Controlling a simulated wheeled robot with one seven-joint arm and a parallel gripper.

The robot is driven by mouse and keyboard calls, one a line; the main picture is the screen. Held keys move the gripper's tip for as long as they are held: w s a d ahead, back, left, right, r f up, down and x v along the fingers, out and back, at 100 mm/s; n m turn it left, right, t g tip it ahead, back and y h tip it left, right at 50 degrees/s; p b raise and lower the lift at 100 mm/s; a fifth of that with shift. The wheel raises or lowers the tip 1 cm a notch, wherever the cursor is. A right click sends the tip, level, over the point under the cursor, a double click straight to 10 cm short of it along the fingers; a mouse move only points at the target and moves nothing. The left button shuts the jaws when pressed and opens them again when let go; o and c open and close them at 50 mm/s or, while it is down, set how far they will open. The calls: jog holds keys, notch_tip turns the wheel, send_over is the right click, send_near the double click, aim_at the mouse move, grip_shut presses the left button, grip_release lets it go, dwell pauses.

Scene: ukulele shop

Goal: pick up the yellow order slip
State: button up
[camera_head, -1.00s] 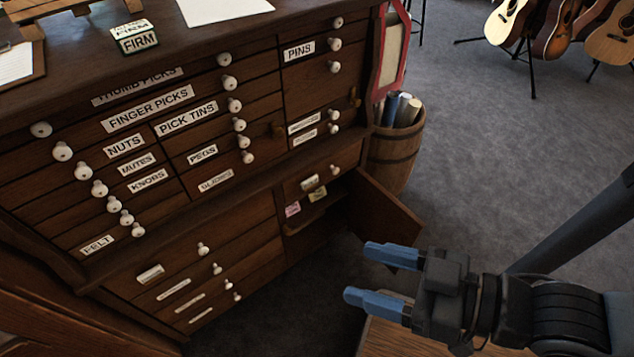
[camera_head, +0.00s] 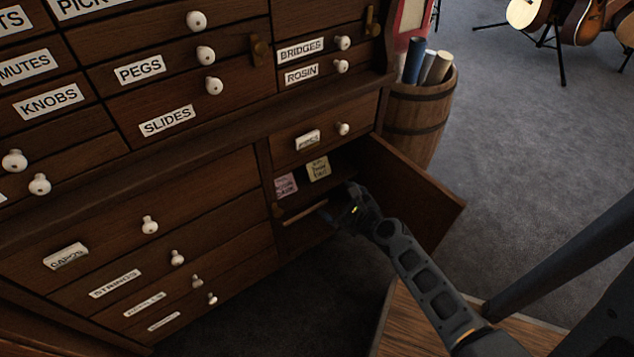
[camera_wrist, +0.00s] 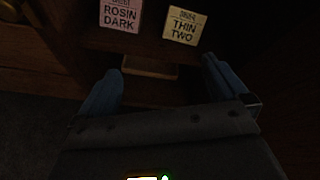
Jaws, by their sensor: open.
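The yellow order slip (camera_head: 318,168) hangs upright inside the open lower cupboard, to the right of a pink slip (camera_head: 286,184). In the wrist view the yellow slip (camera_wrist: 184,25) reads "THIN TWO" and the pink slip (camera_wrist: 120,14) reads "ROSIN DARK". My gripper (camera_wrist: 161,72) is open and empty, its blue fingers spread wide, pointing toward the cupboard interior. The yellow slip shows beyond the fingers, apart from them and nearer the right one. In the head view my arm reaches to the cupboard opening; the fingers cannot be made out there.
The open cupboard door (camera_head: 418,195) stands just right of my arm. A light wooden bar (camera_head: 305,213) lies low in the cupboard. A barrel with rolled tubes (camera_head: 421,112) stands behind the door. Drawers with white knobs fill the left.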

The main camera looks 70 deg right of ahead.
aim_at(317, 164)
jog(key=w+d+f+m+b, duration=0.1)
jog(key=w+d, duration=0.1)
jog(key=d, duration=0.1)
jog(key=w+d+f+m+b, duration=0.1)
jog(key=w+d+m, duration=0.1)
jog(key=w+d, duration=0.1)
jog(key=w+d+f+m+b, duration=0.1)
jog(key=w+d+m, duration=0.1)
jog(key=d, duration=0.3)
jog(key=shift+w+f+h, duration=0.25)
jog(key=shift+w+h, duration=0.15)
jog(key=shift+w, duration=0.25)
jog(key=shift+w+r+b+x, duration=0.15)
jog(key=shift+b+x, duration=0.3)
jog(key=shift+x, duration=0.6)
jog(key=shift+w+r+b+x, duration=0.1)
jog(key=shift+r+b+x, duration=0.25)
jog(key=shift+x, duration=0.7)
jog(key=shift+r+b+x, duration=0.1)
jog(key=shift+b+x, duration=0.4)
jog(key=shift+x, duration=0.55)
jog(key=shift+c, duration=0.2)
jog(key=c, duration=0.7)
